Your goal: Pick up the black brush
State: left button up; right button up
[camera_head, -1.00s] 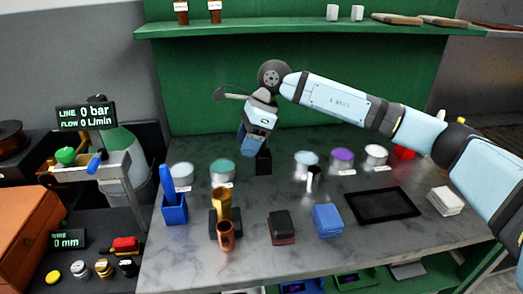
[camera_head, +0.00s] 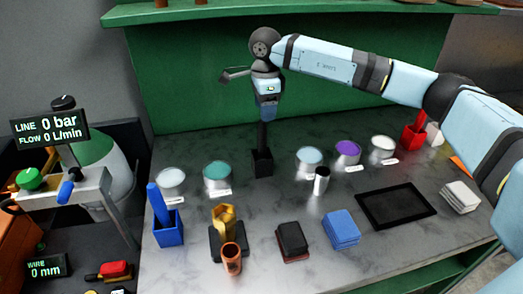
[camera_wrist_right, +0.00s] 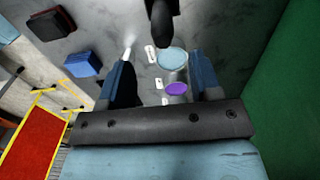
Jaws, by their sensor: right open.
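The black brush (camera_head: 262,135) stands upright in a small black holder (camera_head: 262,163) at the back of the bench; only its handle shows above the rim. My right gripper (camera_head: 268,112) is at the top of the handle, open and empty. In the right wrist view, its two blue fingers (camera_wrist_right: 161,68) are spread apart, and a dark rod, likely the brush handle (camera_wrist_right: 161,22), shows at the top, beyond the fingertips. I cannot tell whether the handle lies between the fingers. My left gripper is not in view.
Teal (camera_head: 217,172), pale blue (camera_head: 309,158) and purple (camera_head: 347,150) pots flank the holder. A blue holder with a blue brush (camera_head: 166,225) stands at left. A red holder (camera_head: 412,138) is at right, under my arm. The green wall (camera_head: 200,90) rises behind.

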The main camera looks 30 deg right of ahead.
aim_at(262, 129)
jog(key=f, duration=0.7)
jog(key=shift+w+a+f+p, duration=0.3)
jog(key=shift+w+f+p, duration=0.05)
jog(key=shift+p, duration=0.05)
jog(key=c, duration=1)
